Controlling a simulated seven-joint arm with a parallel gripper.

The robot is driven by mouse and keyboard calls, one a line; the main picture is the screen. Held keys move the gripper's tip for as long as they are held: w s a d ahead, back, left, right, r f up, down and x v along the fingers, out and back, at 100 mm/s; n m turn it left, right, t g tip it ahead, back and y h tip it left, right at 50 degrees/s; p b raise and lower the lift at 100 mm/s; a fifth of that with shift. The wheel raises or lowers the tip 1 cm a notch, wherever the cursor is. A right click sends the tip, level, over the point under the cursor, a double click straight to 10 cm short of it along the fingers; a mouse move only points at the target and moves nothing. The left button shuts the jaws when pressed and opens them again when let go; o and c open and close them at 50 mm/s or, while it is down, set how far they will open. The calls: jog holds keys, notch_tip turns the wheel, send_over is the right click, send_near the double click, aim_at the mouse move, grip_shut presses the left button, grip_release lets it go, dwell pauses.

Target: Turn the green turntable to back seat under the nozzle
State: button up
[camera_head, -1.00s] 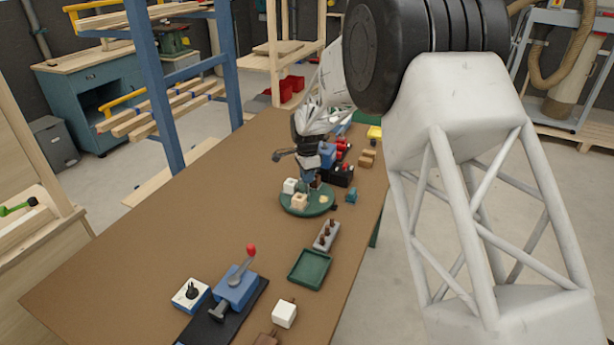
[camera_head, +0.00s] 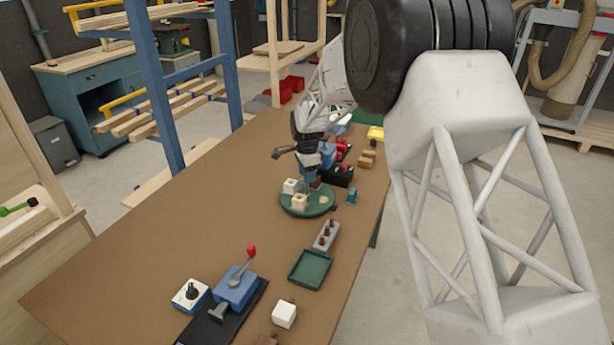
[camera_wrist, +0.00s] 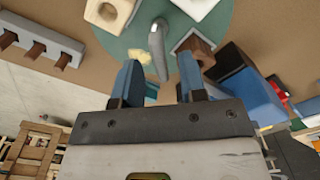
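The round green turntable (camera_head: 293,208) lies on the brown table in the head view and fills the top of the wrist view (camera_wrist: 222,22). On it sit a cream block with a hole (camera_wrist: 108,12), a white block (camera_wrist: 196,4), a brown block (camera_wrist: 195,46) and a small pale yellow piece (camera_wrist: 138,55). A grey rod (camera_wrist: 157,48) stands over the disc; I cannot tell whether it is a peg or the nozzle. My gripper (camera_wrist: 158,72) is over the disc's near edge, its blue fingers apart. A tan patch shows between them; contact is unclear.
Right of the disc in the wrist view are a black and blue fixture (camera_wrist: 243,85). In the head view, a grey peg block (camera_head: 327,235), a green tray (camera_head: 310,268), a white cube (camera_head: 284,314) and a blue lever device (camera_head: 236,288) stand nearer. The left table is bare.

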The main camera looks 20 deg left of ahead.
jog(key=shift+r, duration=3.4)
jog(key=shift+d+r, duration=0.1)
jog(key=shift+d+r, duration=0.15)
jog(key=shift+d, duration=0.1)
jog(key=s+d+r+n, duration=0.1)
jog(key=s+d+r, duration=0.3)
jog(key=d, duration=0.5)
jog(key=s+d+r+n+t, duration=0.1)
jog(key=s+d+r, duration=0.1)
jog(key=d+r, duration=0.5)
jog(key=s+d+r+n, duration=0.1)
jog(key=s+d+r, duration=0.2)
jog(key=d, duration=0.7)
jog(key=s+d+r+n, duration=0.1)
jog(key=s+d+r, duration=0.1)
jog(key=s+d, duration=0.55)
jog(key=s+d+r+n, duration=0.1)
jog(key=s+d+r, duration=0.2)
jog(key=s+d, duration=0.4)
jog(key=s+d+f+n, duration=0.2)
jog(key=s+d, duration=0.5)
jog(key=s, duration=0.4)
jog(key=s+d+f+n+t, duration=0.1)
jog(key=s+d+f, duration=0.1)
jog(key=s+d, duration=0.5)
jog(key=s, duration=0.4)
jog(key=shift+f+n+t, duration=0.3)
jog(key=shift+n, duration=0.1)
